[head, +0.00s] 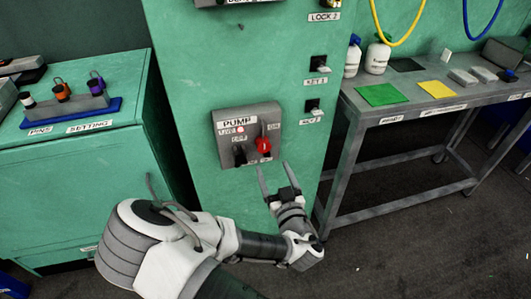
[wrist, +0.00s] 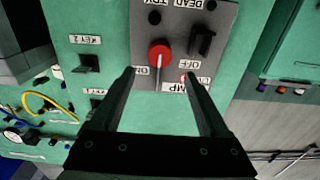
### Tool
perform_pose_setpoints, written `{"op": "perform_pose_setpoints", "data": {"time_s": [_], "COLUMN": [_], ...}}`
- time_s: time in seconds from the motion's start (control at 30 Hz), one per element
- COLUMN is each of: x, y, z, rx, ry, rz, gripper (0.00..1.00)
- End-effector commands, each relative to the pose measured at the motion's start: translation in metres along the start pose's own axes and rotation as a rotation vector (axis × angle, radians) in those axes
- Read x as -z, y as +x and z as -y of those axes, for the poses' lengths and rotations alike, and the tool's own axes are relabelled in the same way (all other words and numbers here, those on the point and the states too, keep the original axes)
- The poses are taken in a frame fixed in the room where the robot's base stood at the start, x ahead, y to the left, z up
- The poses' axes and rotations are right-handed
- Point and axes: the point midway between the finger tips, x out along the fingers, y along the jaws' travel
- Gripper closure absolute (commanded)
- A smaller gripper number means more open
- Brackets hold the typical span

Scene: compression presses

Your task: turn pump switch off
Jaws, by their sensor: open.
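The grey pump panel (head: 247,118) is on the front of a green cabinet, labelled PUMP. It carries a red knob (head: 263,146) at its right and a black switch (head: 240,156) at its left. In the wrist view, which is upside down, the red knob (wrist: 159,53) has a pale bar running down the picture, nearer the ON label than the OFF label. The black switch (wrist: 202,40) is beside it. My gripper (head: 275,168) is open and empty, just below and right of the panel; in the wrist view its fingers (wrist: 160,77) point toward the knob. Contact cannot be told.
Two black key switches (head: 317,63) (head: 312,106) are on the cabinet right of the panel. A grey table (head: 440,110) with bottles and coloured sheets stands at right. A green bench (head: 80,165) with a blue tray (head: 75,122) stands at left.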

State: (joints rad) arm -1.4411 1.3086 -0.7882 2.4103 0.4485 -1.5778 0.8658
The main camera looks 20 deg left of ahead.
Motion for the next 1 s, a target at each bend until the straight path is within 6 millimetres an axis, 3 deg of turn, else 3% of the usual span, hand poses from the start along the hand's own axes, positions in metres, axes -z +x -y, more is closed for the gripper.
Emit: {"op": "perform_pose_setpoints", "data": {"time_s": [0.2,0.4,0.83,0.87,1.0], "x": [-0.002,-0.002,0.000,-0.001,-0.001], "y": [0.047,0.075,0.087,0.087,0.086], "z": [0.001,0.000,0.000,0.000,0.000], "rx": [0.003,0.001,0.000,0.000,0.000], "ry": [0.000,0.000,0.001,0.001,0.001], "rz": [-0.002,0.000,0.001,0.001,0.001], "gripper": [0.21,0.21,0.21,0.23,0.48]}}
